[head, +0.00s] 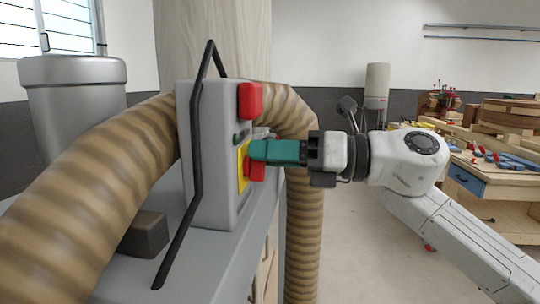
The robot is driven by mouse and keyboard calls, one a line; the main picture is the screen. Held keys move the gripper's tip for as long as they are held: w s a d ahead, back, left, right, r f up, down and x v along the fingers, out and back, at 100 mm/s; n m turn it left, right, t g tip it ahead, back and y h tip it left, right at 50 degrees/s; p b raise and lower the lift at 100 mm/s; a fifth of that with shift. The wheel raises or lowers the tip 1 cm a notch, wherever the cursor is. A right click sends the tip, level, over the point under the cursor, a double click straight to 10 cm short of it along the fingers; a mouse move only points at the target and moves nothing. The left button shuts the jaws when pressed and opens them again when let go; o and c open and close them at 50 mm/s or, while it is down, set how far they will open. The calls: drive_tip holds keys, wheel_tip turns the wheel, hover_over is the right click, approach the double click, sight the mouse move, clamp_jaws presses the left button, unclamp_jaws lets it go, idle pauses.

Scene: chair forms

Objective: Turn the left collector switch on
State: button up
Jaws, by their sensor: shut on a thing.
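A grey collector switch box (216,200) stands upright in the middle of the head view. It has a red block (249,100) near its top, a small dark green button (237,139) and a yellow plate (242,170). A second red part (256,173) shows at the yellow plate, partly hidden by my fingers. My gripper (256,151) comes in from the right. Its teal fingertips are at the yellow plate and shut on the red part there. The exact contact is hidden behind the fingers.
A black bent rod (197,140) crosses the box's left side. Thick tan ribbed hoses (90,195) run left of and behind the box. A grey cylinder (75,105) stands at the left. A wooden workbench (490,175) with tools is at the right. The floor between is clear.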

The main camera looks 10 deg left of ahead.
drive_tip(key=m, duration=0.4)
drive_tip(key=w+m+p, duration=0.1)
drive_tip(key=m, duration=0.1)
drive_tip(key=shift+d+f+m, duration=0.1)
drive_tip(key=shift+f+m, duration=0.15)
drive_tip(key=shift+m, duration=0.05)
drive_tip(key=shift+w+f+m+p, duration=0.1)
drive_tip(key=shift+f+m+p, duration=0.2)
drive_tip(key=shift+m, duration=0.65)
drive_tip(key=shift+s+f+m+p, duration=0.1)
drive_tip(key=shift+m+p, duration=0.3)
drive_tip(key=shift+m, duration=0.5)
drive_tip(key=shift+w+f+m+p, duration=0.1)
drive_tip(key=shift+f+m+p, duration=0.2)
drive_tip(key=shift+m, duration=0.65)
drive_tip(key=o, duration=0.7)
drive_tip(key=d+b, duration=0.3)
drive_tip(key=d, duration=0.7)
drive_tip(key=shift+s+d, duration=0.2)
drive_tip(key=shift+d, duration=0.2)
